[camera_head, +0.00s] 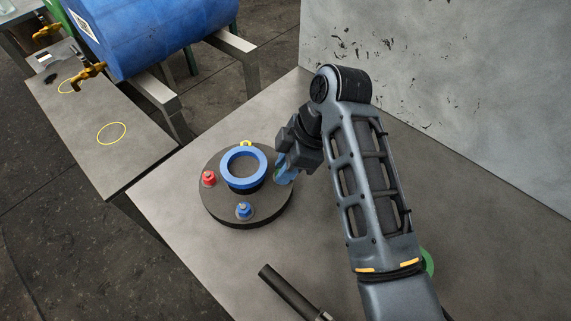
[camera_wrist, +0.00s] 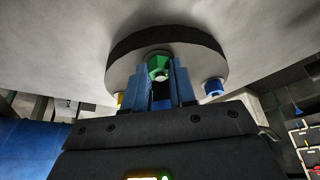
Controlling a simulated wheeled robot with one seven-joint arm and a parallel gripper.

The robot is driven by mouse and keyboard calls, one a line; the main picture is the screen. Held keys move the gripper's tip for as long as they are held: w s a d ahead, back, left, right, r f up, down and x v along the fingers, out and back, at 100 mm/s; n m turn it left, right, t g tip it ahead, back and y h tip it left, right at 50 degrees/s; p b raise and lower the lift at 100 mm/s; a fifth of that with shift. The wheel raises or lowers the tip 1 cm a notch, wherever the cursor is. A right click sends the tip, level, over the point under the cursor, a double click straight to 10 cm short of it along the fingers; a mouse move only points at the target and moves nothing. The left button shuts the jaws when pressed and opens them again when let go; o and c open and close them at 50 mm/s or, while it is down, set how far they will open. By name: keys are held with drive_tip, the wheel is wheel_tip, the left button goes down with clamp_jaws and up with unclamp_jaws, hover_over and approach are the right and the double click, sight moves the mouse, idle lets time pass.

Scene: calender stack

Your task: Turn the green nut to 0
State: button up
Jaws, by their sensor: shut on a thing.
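A round dark disc (camera_head: 222,211) lies on the grey table. A blue ring (camera_head: 231,181) stands at its middle. The green nut (camera_wrist: 158,67) sits at the disc's edge, between the two blue fingers of my gripper (camera_wrist: 164,80); the fingers are shut on it. In the head view my gripper (camera_head: 284,172) reaches the right side of the disc and mostly hides the green nut. A red nut (camera_head: 209,178), a blue nut (camera_head: 244,210) and a yellow nut (camera_head: 247,143) stand around the disc. No 0 mark can be made out.
A dark rod-like tool (camera_head: 288,291) lies on the table in front. A green round thing (camera_head: 428,262) is partly hidden behind my arm. A grey wall panel (camera_head: 450,90) rises behind the table. A blue barrel (camera_head: 150,35) rests on a stand at back left.

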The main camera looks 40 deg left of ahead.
clamp_jaws()
drive_tip(key=m+t, duration=0.1)
drive_tip(key=m, duration=0.3)
drive_tip(key=shift+s+m+t+y, duration=0.2)
drive_tip(key=shift+m+t+y, duration=0.2)
drive_tip(key=m+t, duration=0.1)
drive_tip(key=m, duration=0.3)
drive_tip(key=shift+s+m+t, duration=0.15)
drive_tip(key=shift+m+t, duration=0.15)
drive_tip(key=shift+t, duration=0.1)
drive_tip(key=m+t, duration=0.1)
drive_tip(key=m, duration=0.3)
drive_tip(key=shift+s+t, duration=0.15)
drive_tip(key=shift+t, duration=0.25)
drive_tip(key=m, duration=0.2)
drive_tip(key=m+t+h, duration=0.1)
drive_tip(key=m, duration=0.2)
drive_tip(key=shift+a+h, duration=0.1)
drive_tip(key=shift+h, duration=0.2)
drive_tip(key=shift+m, duration=0.3)
drive_tip(key=shift+s, duration=0.1)
